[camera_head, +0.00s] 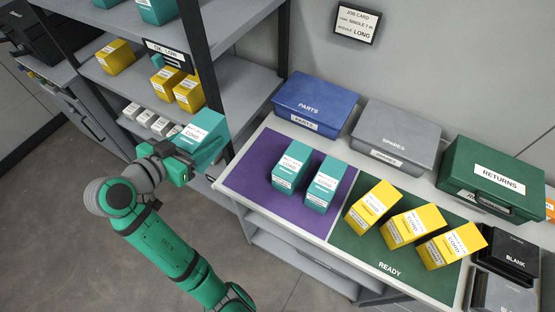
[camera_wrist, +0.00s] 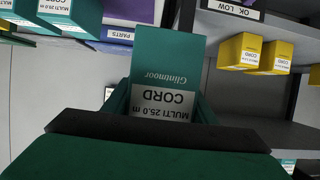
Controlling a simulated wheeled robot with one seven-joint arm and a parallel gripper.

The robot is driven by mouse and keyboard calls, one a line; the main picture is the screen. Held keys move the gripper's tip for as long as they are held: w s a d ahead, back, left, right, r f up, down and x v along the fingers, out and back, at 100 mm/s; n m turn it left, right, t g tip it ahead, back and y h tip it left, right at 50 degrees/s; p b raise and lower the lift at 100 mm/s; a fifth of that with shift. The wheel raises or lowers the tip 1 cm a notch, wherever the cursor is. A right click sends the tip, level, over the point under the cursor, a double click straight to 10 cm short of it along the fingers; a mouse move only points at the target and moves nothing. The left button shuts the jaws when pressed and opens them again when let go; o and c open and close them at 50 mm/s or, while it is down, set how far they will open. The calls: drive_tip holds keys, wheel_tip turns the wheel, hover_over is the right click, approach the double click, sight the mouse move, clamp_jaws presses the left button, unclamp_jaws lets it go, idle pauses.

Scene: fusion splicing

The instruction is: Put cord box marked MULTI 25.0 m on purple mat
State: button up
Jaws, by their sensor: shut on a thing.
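My gripper (camera_head: 180,158) is shut on a teal cord box (camera_head: 207,130). In the wrist view this cord box (camera_wrist: 165,75) shows upside down, with the label CORD, MULTI 25.0 m. It is held in the air left of the table, in front of the shelf rack. The purple mat (camera_head: 250,160) lies on the left of the table. Two teal cord boxes, a left one (camera_head: 291,167) and a right one (camera_head: 321,183), stand on it, toward its right side. The mat's left part is bare.
A green READY mat (camera_head: 352,248) beside it holds three yellow boxes (camera_head: 411,226). A blue PARTS bin (camera_head: 316,103), grey SPARES bin (camera_head: 396,136) and green RETURNS case (camera_head: 492,180) stand along the back. The shelf rack (camera_head: 240,83) with yellow boxes rises at left.

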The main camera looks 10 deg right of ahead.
drive_tip(key=w+d+f, duration=0.1)
drive_tip(key=d+f, duration=0.2)
drive_tip(key=d, duration=0.1)
drive_tip(key=w+d+f, duration=0.1)
drive_tip(key=d+f, duration=0.2)
drive_tip(key=d, duration=0.2)
drive_tip(key=w+d+f, duration=0.1)
drive_tip(key=d+f, duration=0.2)
drive_tip(key=d, duration=0.2)
drive_tip(key=shift+w+f, duration=0.15)
drive_tip(key=shift+f, duration=0.15)
drive_tip(key=shift+d+f, duration=0.2)
drive_tip(key=shift+f, duration=1.45)
drive_tip(key=shift+f, duration=0.2)
drive_tip(key=o, duration=1.2)
drive_tip(key=shift+c, duration=0.2)
drive_tip(key=shift+r, duration=0.1)
